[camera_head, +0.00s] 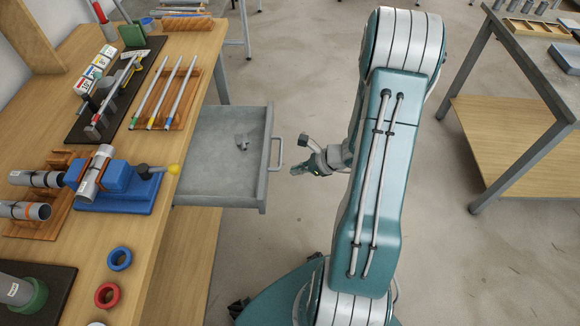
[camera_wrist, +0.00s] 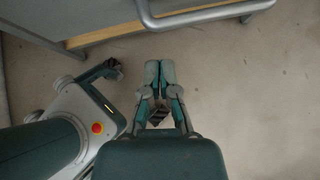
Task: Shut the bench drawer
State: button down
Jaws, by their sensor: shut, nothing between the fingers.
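The grey metal bench drawer (camera_head: 215,165) is pulled out from under the wooden bench on the left in the head view. A small grey part (camera_head: 242,142) lies inside it. Its bar handle (camera_head: 277,153) is on the right-hand front face; the handle also shows at the top of the wrist view (camera_wrist: 205,16). My gripper (camera_head: 296,170) is just to the right of the handle in the head view, apart from it and pointing towards the drawer front. In the wrist view my gripper (camera_wrist: 160,66) is shut, with nothing between its fingers, and bare floor shows beyond the tips.
The wooden bench (camera_head: 190,262) carries a blue vise (camera_head: 115,185), racks of rods, tubes, and blue and red rings near its edge. A second table (camera_head: 530,75) with a lower shelf stands at the right.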

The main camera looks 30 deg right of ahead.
jog(key=shift+w+a+r, duration=0.2)
jog(key=shift+w+a, duration=0.45)
jog(key=shift+w, duration=0.05)
jog(key=shift+a, duration=0.1)
send_near(194, 168)
jog(key=x, duration=0.4)
jog(key=shift+s+a+f, duration=0.1)
jog(key=shift+a+f, duration=0.05)
jog(key=shift+f, duration=0.1)
jog(key=shift+r, duration=0.1)
